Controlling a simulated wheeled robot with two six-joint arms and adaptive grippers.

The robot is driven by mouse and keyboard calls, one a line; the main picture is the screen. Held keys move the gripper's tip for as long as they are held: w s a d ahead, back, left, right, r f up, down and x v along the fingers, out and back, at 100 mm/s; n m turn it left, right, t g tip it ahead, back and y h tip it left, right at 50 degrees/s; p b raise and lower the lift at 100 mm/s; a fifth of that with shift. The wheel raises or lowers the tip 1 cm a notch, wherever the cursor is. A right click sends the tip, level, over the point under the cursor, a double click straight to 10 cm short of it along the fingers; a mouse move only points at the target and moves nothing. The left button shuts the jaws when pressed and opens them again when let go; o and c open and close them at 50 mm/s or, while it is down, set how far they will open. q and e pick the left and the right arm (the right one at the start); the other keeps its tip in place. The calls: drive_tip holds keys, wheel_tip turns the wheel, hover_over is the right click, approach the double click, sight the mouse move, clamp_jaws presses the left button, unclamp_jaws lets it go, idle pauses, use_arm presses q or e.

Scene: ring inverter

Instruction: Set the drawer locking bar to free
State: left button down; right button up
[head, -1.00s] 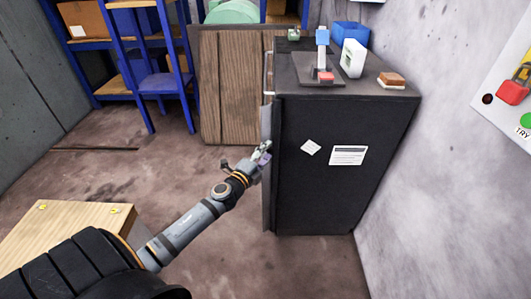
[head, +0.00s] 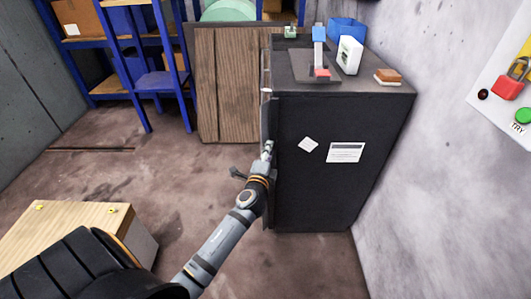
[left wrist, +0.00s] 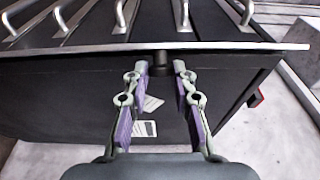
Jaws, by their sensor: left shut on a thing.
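The dark drawer cabinet (head: 330,190) stands against the right wall, its drawer front facing left. The locking bar (head: 266,118) is a grey upright strip along the front edge. In the left wrist view the bar (left wrist: 75,53) is a plate with a pale edge crossing the picture, beside several drawer handles (left wrist: 120,15). A short dark knob (left wrist: 158,70) sticks out below this edge. My left gripper (head: 267,149) is at the bar, about midway up the cabinet. My right gripper is not seen.
On the cabinet top are a blue bin (head: 348,30), a white box (head: 349,55) and a blue-topped stand (head: 319,50). A wooden panel (head: 228,85) stands behind, left of the cabinet. A lockout board hangs on the right wall. The floor left of the cabinet is clear.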

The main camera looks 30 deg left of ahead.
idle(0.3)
use_arm(q)
drive_tip(key=c, duration=1.1)
unclamp_jaws()
drive_tip(key=shift+s, duration=0.1)
drive_tip(key=v, duration=1.2)
drive_tip(key=shift+d, duration=0.1)
